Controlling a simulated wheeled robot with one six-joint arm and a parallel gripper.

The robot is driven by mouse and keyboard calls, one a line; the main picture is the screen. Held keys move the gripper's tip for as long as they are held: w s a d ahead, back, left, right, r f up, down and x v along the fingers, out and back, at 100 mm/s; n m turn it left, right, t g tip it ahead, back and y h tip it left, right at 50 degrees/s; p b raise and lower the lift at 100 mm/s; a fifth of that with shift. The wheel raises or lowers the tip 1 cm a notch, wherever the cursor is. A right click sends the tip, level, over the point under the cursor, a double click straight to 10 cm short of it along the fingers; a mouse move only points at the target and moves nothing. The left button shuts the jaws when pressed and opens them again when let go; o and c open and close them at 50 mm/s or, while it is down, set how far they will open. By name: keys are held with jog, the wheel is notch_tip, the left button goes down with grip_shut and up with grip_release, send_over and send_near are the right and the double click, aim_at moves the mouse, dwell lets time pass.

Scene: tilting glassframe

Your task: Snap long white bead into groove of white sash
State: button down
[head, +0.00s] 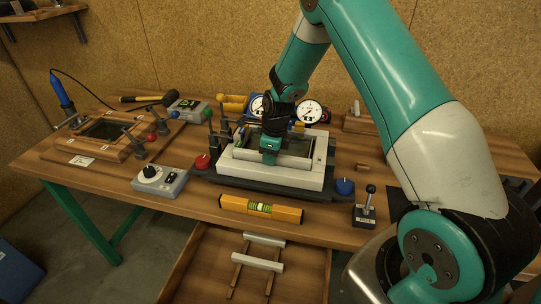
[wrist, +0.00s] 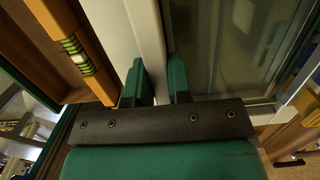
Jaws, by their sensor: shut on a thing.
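The white sash (head: 268,178) lies on a dark fixture in the middle of the bench, with a glass pane inside it. My gripper (head: 269,155) is low over the sash's near side. In the wrist view, my gripper (wrist: 157,82) has its green fingers on both sides of a white strip (wrist: 149,45), which appears to be the long white bead. The strip runs along the inner edge of the sash (wrist: 115,35), beside the glass pane (wrist: 215,50). Whether it sits in the groove or just above is hard to tell.
An orange spirit level (head: 261,208) lies in front of the fixture. Two white strips lie in the open drawer (head: 205,262) below. A red knob (head: 202,162), a blue knob (head: 344,187) and a grey control box (head: 160,180) flank the sash. Two dial gauges stand behind.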

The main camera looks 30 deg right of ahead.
jog(key=shift+s+f, duration=0.3)
jog(key=shift+f, duration=0.3)
jog(key=c, duration=1)
grip_release()
jog(key=shift+d, duration=0.1)
jog(key=shift+o, duration=0.2)
jog(key=shift+a, duration=0.25)
jog(key=shift+w+r, duration=0.1)
jog(key=shift+r, duration=0.1)
notch_tip(320, 180, up, 18)
jog(key=d+b, duration=0.2)
jog(key=b, duration=0.1)
jog(key=shift+s+b, duration=0.3)
jog(key=shift+s, duration=0.1)
